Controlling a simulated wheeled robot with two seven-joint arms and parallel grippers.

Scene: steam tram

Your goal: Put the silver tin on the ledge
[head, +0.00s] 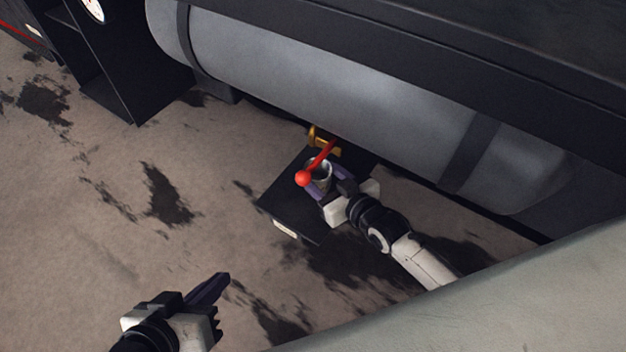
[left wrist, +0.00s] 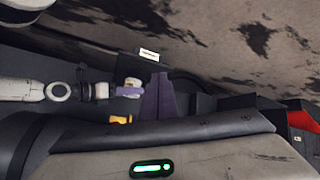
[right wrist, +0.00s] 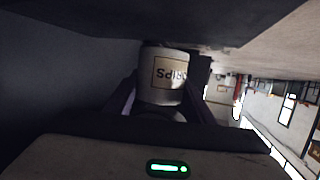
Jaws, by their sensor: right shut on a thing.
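The silver tin (head: 323,170) is held in my right gripper (head: 330,188), over or on a dark ledge (head: 290,207) below the grey cylinder. I cannot tell whether its base touches the ledge. The right wrist view shows the tin (right wrist: 165,75) between both fingers, with an upside-down label reading "DRIPS". The tin (left wrist: 132,83) also shows small in the left wrist view, beside my right gripper's purple finger. My left gripper (head: 213,290) is away at the lower left, empty, its fingers (left wrist: 158,97) appearing together.
A red-knobbed lever (head: 304,177) reaches over the tin from a brass tap (head: 322,140). The large grey cylinder (head: 330,90) overhangs behind. A black box-like step (head: 120,75) stands at upper left. The stained floor (head: 90,240) to the left is clear.

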